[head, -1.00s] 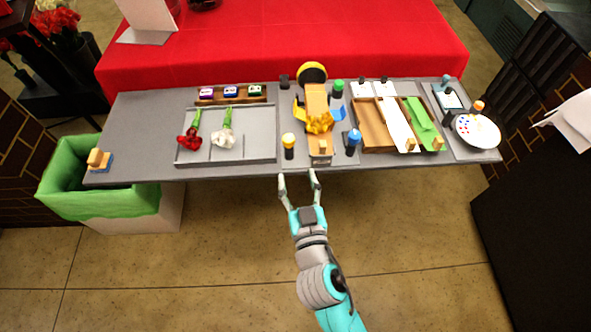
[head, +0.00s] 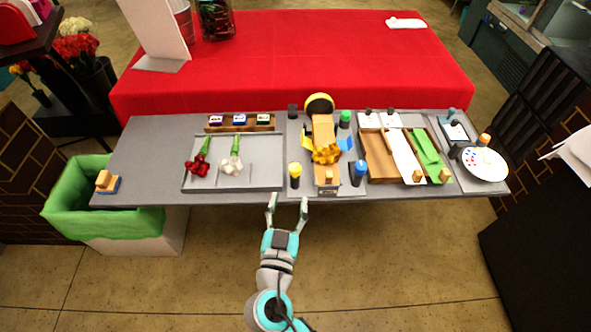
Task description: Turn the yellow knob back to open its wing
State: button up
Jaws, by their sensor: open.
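The yellow knob (head: 295,170) is a yellow cap on a dark post at the front of the bench, left of the wooden bouquet stand (head: 324,131). A yellow wing (head: 308,138) shows at the stand's left side and a blue wing (head: 345,142) at its right. A yellow bundle (head: 326,154) lies on the stand between them. My gripper (head: 287,201) is open and empty, just off the bench's front edge, below and slightly left of the yellow knob, and apart from it. I cannot tell exactly how far each wing is turned.
A blue knob (head: 359,167) and a green knob (head: 345,119) stand right of the stand. A grey tray (head: 262,176) with red and white flowers lies left. A wooden tray (head: 378,158) and a paint palette (head: 481,163) are right. Floor before the bench is clear.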

aim_at(296, 176)
jog(key=w, duration=0.6)
jog(key=w+d, duration=0.1)
jog(key=w, duration=0.3)
jog(key=shift+w, duration=0.1)
grip_shut()
jog(key=shift+y, duration=0.3)
jog(key=shift+f+n+y, duration=0.1)
jog(key=shift+n+y, duration=0.6)
jog(key=shift+y, duration=0.1)
jog(key=shift+f+n+y, duration=0.1)
jog(key=shift+n+y, duration=0.7)
jog(key=shift+y, duration=0.4)
jog(key=shift+n+g+y, duration=0.5)
jog(key=shift+n+y, duration=0.3)
jog(key=shift+y, duration=0.5)
jog(key=shift+a, duration=0.1)
